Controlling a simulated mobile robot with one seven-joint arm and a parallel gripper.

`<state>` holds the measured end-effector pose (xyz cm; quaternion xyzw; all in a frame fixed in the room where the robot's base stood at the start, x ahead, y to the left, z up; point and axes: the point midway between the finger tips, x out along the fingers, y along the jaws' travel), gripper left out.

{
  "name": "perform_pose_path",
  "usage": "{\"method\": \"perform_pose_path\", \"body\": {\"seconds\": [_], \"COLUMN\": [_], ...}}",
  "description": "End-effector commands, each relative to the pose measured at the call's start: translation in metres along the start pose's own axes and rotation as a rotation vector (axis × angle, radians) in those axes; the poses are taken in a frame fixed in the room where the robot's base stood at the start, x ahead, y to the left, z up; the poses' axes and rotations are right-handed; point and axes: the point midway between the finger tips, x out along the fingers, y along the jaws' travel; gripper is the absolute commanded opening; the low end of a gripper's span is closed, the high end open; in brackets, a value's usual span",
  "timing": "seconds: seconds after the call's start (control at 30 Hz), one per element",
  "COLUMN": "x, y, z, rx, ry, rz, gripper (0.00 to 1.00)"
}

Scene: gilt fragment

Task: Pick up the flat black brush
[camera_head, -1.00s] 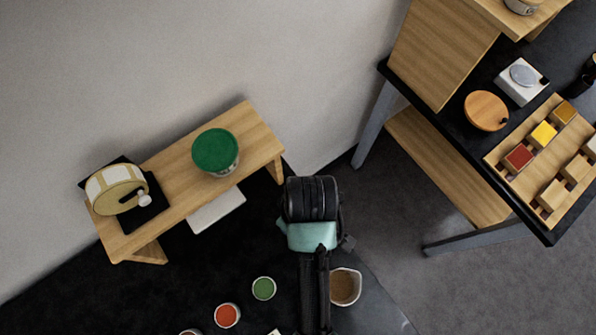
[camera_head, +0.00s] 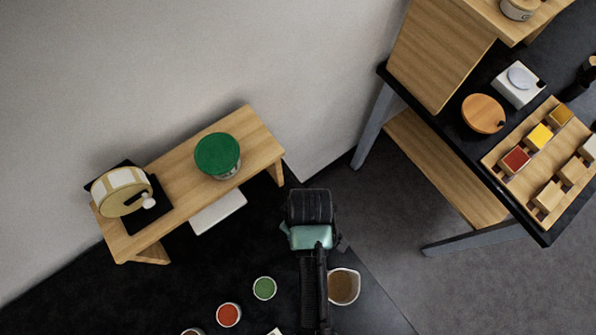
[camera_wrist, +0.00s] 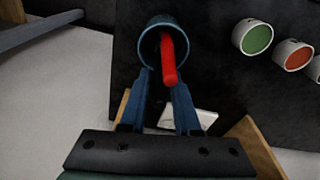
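I cannot make out a flat black brush in either view. In the wrist view a dark blue-grey cup (camera_wrist: 147,47) holds a red stick-like handle (camera_wrist: 168,62) that leans out over its rim. What is at the handle's other end is hidden in the cup. My gripper (camera_wrist: 163,80) is open, its two blue fingers apart at the cup's near rim. The handle's end lies between the fingertips in the picture; I see no grip on it. In the head view my arm hides the fingers and this cup.
Green (camera_head: 264,288) and orange-red (camera_head: 228,315) paint pots stand on the dark surface, with a brown-filled cup (camera_head: 343,286) right of my arm. A wooden bench (camera_head: 262,146) carries a green-lidded tub (camera_head: 217,154) and a drum-like object (camera_head: 121,191). A black-topped table (camera_head: 462,135) stands right.

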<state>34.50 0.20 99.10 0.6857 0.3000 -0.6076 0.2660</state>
Motion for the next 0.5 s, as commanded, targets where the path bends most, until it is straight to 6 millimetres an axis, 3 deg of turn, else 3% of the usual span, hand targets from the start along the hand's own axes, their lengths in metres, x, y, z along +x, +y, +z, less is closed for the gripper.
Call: {"method": "perform_pose_path", "body": {"seconds": [0.03,0.17,0.5], "x": [-0.0002,-0.0002,-0.0003], "y": [0.0001,0.0001,0.0001], "z": [-0.0001,-0.0001,-0.0001], "rx": [0.000,0.000,0.000], "ry": [0.000,0.000,0.000], "rz": [0.000,0.000,0.000], "gripper": [0.20,0.00,0.00]}}
